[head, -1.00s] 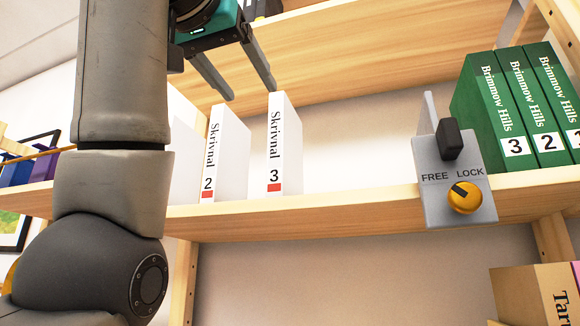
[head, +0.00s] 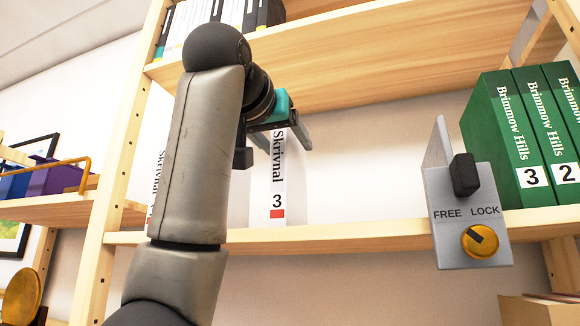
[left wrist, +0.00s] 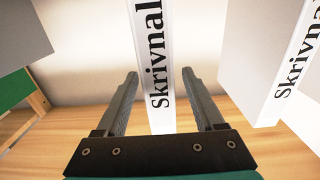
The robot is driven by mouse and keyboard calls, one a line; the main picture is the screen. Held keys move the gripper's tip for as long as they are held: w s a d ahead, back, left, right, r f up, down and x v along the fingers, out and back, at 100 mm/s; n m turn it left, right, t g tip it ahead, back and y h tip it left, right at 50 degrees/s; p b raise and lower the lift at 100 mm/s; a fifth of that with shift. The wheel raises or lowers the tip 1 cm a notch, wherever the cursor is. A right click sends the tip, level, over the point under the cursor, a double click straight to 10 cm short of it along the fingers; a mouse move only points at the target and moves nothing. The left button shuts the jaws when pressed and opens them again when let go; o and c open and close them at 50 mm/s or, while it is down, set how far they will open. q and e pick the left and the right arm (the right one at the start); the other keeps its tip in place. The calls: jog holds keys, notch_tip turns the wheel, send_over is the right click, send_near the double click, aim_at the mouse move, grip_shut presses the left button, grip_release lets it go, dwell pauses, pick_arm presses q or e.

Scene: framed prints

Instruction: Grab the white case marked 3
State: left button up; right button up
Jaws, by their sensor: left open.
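The white case marked 3 (head: 278,190), with "Skrivnal" and a red patch on its spine, stands upright on the middle shelf. My left gripper (head: 282,138) is at its upper part, partly hidden by my own arm. In the left wrist view, the open left gripper (left wrist: 160,75) has one finger on each side of the spine of case 3 (left wrist: 152,45), with gaps visible. A second white Skrivnal case (head: 157,180) is mostly behind my arm in the head view. It also shows right of the gripper in the left wrist view (left wrist: 265,60). My right gripper is not in view.
A grey bracket (head: 445,215) with a FREE/LOCK knob (head: 480,242) is on the shelf edge to the right. Green Brimmow Hills cases (head: 510,130) stand beyond it. The shelf between case 3 and the bracket is clear. Another shelf (head: 370,60) is above.

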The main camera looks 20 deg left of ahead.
pick_arm(q)
jog(key=w+p, duration=0.1)
jog(key=w, duration=0.1)
jog(key=shift+w, duration=0.35)
jog(key=shift+c, duration=0.2)
grip_shut()
dwell(0.4)
